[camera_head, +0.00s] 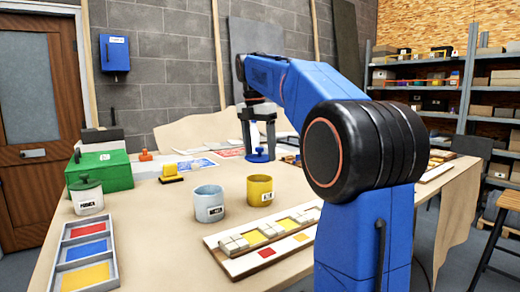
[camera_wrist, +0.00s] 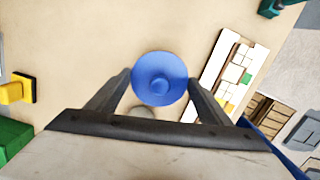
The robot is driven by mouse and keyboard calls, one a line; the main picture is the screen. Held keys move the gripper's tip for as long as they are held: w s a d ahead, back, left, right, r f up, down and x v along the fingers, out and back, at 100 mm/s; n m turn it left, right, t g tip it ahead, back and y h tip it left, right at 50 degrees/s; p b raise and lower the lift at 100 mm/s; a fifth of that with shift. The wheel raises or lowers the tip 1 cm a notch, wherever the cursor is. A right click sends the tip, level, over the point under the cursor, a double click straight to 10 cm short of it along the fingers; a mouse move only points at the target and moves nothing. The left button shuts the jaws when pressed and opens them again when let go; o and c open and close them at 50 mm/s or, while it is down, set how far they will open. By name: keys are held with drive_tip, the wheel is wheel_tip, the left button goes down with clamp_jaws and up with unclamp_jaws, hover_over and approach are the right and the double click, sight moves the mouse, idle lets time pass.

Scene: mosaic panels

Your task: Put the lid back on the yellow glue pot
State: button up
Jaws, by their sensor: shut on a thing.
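The yellow glue pot (camera_head: 260,191) stands upright on the table with its top open and a small label on its side. My gripper (camera_head: 259,150) is beyond it, pointing down, shut on a blue round lid (camera_head: 258,158) with a knob. In the wrist view the blue lid (camera_wrist: 160,78) sits between the two fingers of my gripper (camera_wrist: 160,82). I cannot tell whether the lid touches the table. The yellow pot is not recognisable in the wrist view.
A grey-blue open pot (camera_head: 208,204) stands left of the yellow pot. A mosaic panel (camera_head: 262,240) lies in front. A colour tray (camera_head: 86,255), a lidded white pot (camera_head: 87,196), a green box (camera_head: 100,171) and a yellow block (camera_head: 171,173) are at left. Bare table separates them.

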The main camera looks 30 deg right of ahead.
drive_tip(key=shift+f, duration=2.8)
drive_tip(key=shift+f, duration=0.2)
drive_tip(key=o, duration=1.2)
drive_tip(key=shift+r, duration=3.55)
clamp_jaws()
